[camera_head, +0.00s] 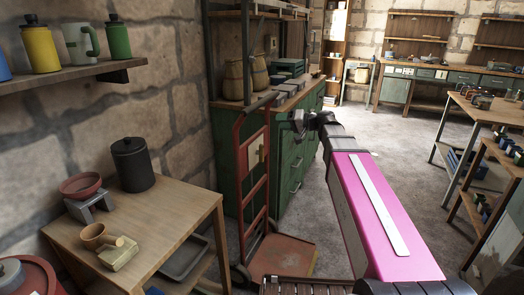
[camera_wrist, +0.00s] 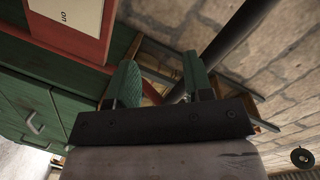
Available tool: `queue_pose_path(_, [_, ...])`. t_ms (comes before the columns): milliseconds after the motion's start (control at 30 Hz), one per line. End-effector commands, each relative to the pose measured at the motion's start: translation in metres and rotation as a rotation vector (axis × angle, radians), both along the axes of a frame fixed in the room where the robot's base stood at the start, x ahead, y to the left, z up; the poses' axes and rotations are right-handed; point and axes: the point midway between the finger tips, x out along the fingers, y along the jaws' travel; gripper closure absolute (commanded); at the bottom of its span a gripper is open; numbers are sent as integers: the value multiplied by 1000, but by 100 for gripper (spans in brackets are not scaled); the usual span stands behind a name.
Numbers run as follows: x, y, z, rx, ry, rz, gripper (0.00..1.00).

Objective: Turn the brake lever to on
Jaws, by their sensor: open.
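A red upright frame (camera_head: 240,175) like a hand truck stands left of my gripper (camera_head: 298,122) in the head view. A dark bar (camera_head: 261,102) at its top looks like the brake lever. In the wrist view a dark rod (camera_wrist: 232,38), likely this lever, runs from the top right down behind the right finger. A pale plate marked "on" (camera_wrist: 66,14) sits on the red frame (camera_wrist: 60,45), upside down at top left. My gripper's fingers (camera_wrist: 160,76) are apart with nothing held. Whether the rod lies between them or beyond them I cannot tell.
Green drawers (camera_head: 292,165) with clutter on top stand behind the frame. A wooden table (camera_head: 150,262) with a dark canister (camera_head: 132,165) and bowls is at left. A stone wall (camera_wrist: 285,60) fills the wrist view's right. Open floor (camera_head: 365,120) lies beyond my arm.

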Motion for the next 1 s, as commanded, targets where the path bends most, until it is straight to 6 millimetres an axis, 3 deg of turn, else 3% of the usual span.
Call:
queue_pose_path(600, [-1, -9, -117, -106, -738, 49, 53])
queue_pose_path(800, [-3, -12, -140, -143, -902, 41, 53])
queue_pose_path(1000, [-2, -10, -147, -155, -954, 38, 53])
